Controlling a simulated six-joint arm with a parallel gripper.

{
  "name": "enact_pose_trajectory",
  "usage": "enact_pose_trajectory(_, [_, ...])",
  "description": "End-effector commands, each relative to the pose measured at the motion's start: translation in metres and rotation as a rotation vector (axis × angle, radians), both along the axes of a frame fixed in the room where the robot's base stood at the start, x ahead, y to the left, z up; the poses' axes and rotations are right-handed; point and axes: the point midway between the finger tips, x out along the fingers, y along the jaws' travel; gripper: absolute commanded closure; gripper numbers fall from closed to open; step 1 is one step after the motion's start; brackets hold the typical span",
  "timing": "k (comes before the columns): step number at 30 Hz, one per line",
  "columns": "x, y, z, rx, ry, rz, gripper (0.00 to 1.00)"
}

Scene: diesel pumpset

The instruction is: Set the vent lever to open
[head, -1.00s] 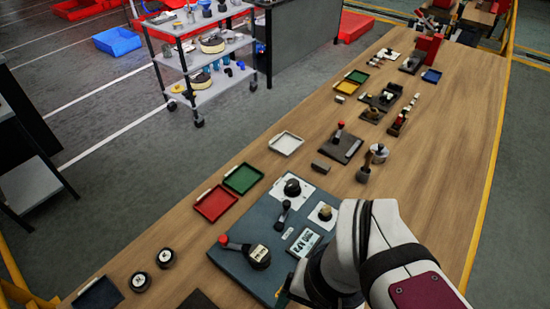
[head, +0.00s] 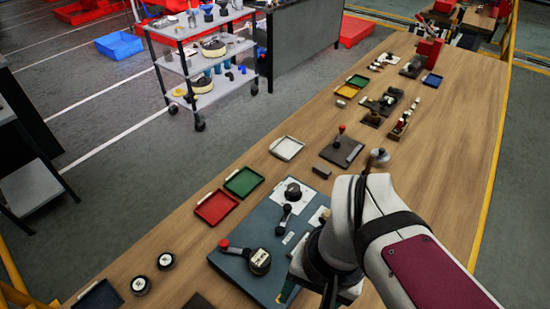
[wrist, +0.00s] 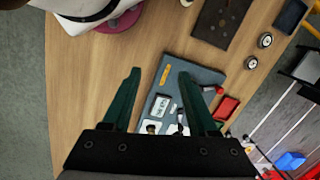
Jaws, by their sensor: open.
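The blue-grey panel (head: 232,272) lies on the bench and carries several controls. A lever with a red knob (head: 223,244) is on its left part, joined to a round black hub (head: 260,261). A smaller black lever (head: 286,211) is near the middle. I cannot read which one is the vent lever. My gripper (wrist: 160,76) is open and empty, with green fingers above the panel (wrist: 200,73). The red-knobbed lever (wrist: 219,90) shows to the right of the fingers in the wrist view. My arm hides the panel's right part in the head view.
Red (head: 216,207) and green (head: 243,181) trays lie beyond the panel. A dark plate with a red-knobbed lever (head: 341,130) stands farther along the bench.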

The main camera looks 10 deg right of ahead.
Motion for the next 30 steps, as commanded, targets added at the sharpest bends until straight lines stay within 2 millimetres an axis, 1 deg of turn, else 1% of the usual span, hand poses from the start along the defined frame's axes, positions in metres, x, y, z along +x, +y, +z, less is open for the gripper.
enact_pose_trajectory(1, [0.028,-0.003,0.010,-0.013,0.009,-0.032,0.41])
enact_pose_trajectory(2, [0.051,-0.005,0.016,-0.025,0.012,-0.062,0.41])
enact_pose_trajectory(3, [0.085,-0.008,0.023,-0.043,0.018,-0.109,0.41])
enact_pose_trajectory(5, [0.137,-0.013,0.026,-0.069,0.022,-0.180,0.41])
enact_pose_trajectory(6, [0.169,-0.015,0.024,-0.085,0.023,-0.226,0.41])
enact_pose_trajectory(9, [0.236,-0.021,0.010,-0.121,0.021,-0.326,0.41])
enact_pose_trajectory(12, [0.275,-0.024,-0.005,-0.142,0.017,-0.391,0.41])
enact_pose_trajectory(15, [0.290,-0.025,-0.014,-0.150,0.014,-0.420,0.41])
enact_pose_trajectory(17, [0.292,-0.025,-0.021,-0.151,0.014,-0.422,0.41])
enact_pose_trajectory(19, [0.291,-0.025,-0.034,-0.151,0.015,-0.422,0.41])
enact_pose_trajectory(20, [0.290,-0.025,-0.042,-0.151,0.016,-0.422,0.41])
enact_pose_trajectory(27, [0.290,-0.025,-0.115,-0.151,0.017,-0.421,0.41])
enact_pose_trajectory(30, [0.290,-0.025,-0.140,-0.151,0.015,-0.421,0.41])
